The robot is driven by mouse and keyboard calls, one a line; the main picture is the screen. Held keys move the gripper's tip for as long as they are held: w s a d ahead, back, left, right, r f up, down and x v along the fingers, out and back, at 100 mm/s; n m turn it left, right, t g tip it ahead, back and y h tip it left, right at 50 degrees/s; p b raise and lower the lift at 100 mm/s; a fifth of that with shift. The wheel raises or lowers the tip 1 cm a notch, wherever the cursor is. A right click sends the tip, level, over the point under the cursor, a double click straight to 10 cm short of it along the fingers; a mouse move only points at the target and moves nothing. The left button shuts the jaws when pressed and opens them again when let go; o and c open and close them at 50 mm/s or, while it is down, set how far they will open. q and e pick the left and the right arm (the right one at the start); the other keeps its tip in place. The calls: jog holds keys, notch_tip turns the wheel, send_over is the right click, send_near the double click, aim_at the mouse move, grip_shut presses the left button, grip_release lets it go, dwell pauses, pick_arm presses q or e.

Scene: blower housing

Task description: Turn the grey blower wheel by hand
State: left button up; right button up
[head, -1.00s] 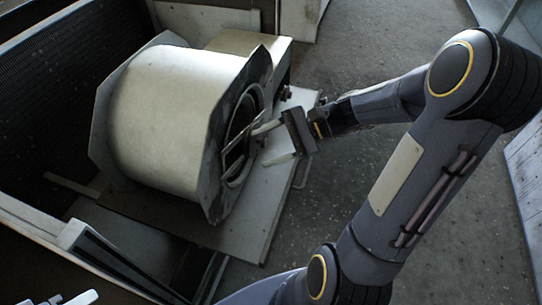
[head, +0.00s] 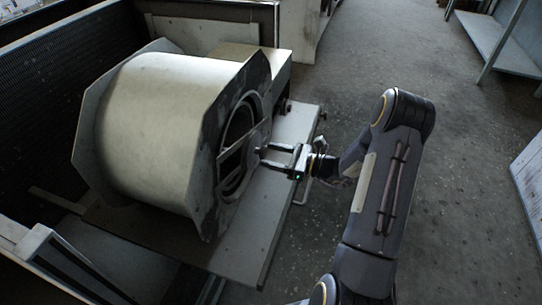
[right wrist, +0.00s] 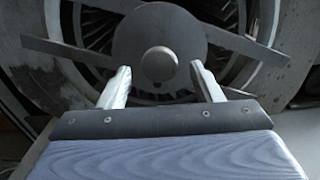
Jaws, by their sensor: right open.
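The cream blower housing (head: 160,125) lies on its side with its round opening facing right. Inside the opening the dark, finned blower wheel (right wrist: 97,24) shows in the right wrist view, partly hidden by a grey round hub plate (right wrist: 135,35) and flat bars. In the head view the wheel (head: 238,128) is seen edge-on and shadowed. My right gripper (head: 263,157) is open and empty, its two fingers pointing at the opening. In the right wrist view its fingertips (right wrist: 160,68) straddle the lower hub; I cannot tell whether they touch it. My left gripper is out of view.
The housing stands on a pale base board (head: 255,225) that ends at the right. A dark ribbed panel (head: 40,95) stands close behind it at left. Open concrete floor (head: 400,60) lies at right, with a shelf (head: 500,45) at the upper right.

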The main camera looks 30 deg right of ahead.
jog(key=shift+w+a, duration=0.3)
jog(key=shift+w, duration=0.1)
jog(key=shift+c, duration=0.5)
grip_shut()
